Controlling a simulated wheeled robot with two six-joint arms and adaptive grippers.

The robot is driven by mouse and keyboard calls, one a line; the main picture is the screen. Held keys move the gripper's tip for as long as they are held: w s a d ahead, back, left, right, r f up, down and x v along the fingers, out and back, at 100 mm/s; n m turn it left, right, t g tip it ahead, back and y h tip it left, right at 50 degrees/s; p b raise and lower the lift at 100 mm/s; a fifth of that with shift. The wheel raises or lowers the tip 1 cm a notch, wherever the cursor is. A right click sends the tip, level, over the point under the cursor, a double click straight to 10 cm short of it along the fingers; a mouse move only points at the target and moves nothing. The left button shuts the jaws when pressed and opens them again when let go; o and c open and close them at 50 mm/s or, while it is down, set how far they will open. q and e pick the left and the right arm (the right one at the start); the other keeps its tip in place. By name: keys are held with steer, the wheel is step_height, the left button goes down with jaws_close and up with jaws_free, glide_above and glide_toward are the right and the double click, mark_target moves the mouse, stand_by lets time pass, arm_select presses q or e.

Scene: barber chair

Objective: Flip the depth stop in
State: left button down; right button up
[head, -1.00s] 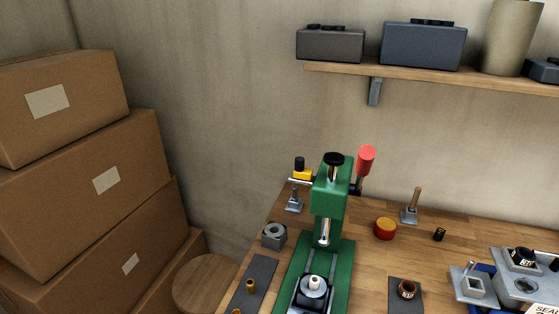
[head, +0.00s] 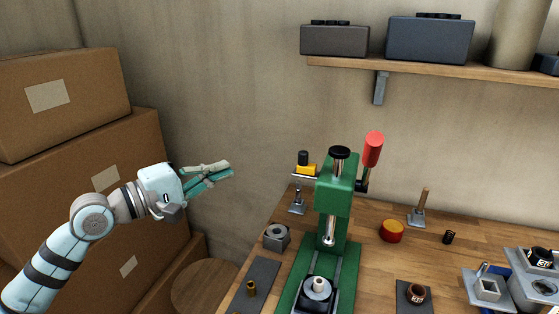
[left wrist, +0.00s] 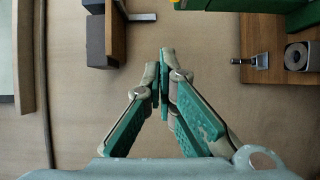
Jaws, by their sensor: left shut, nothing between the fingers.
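A green arbor press (head: 334,195) with a red lever grip (head: 373,148) stands on the wooden bench. On its left side a yellow block (head: 305,170) with a black knob (head: 303,157) sits on a metal arm sticking out to the left; it looks like the depth stop, swung out from the ram. My left gripper (head: 228,169) is in the air left of the press, pointing right toward the yellow block, well apart from it. Its fingers are shut and empty; the tips meet in the left wrist view (left wrist: 163,70). My right gripper is not in view.
A small grey clamp (head: 298,202) and a grey block with a hole (head: 276,237) stand on the bench left of the press. A shelf (head: 440,68) with boxes hangs above. Cardboard boxes (head: 60,100) are stacked at left. The air between gripper and press is clear.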

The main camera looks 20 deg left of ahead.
mark_target(307, 163)
arm_select(q)
steer(key=shift+s+d+r+h, duration=0.3)
steer(key=shift+s+r, duration=0.05)
steer(key=shift+r, duration=0.05)
steer(key=shift+w, duration=0.1)
steer(key=shift+w, duration=0.1)
steer(key=w+d+p, duration=0.3)
steer(key=w+d, duration=0.5)
steer(key=d, duration=0.2)
steer(key=shift+w+p, duration=0.25)
steer(key=shift+p, duration=0.1)
steer(key=shift+a, duration=0.1)
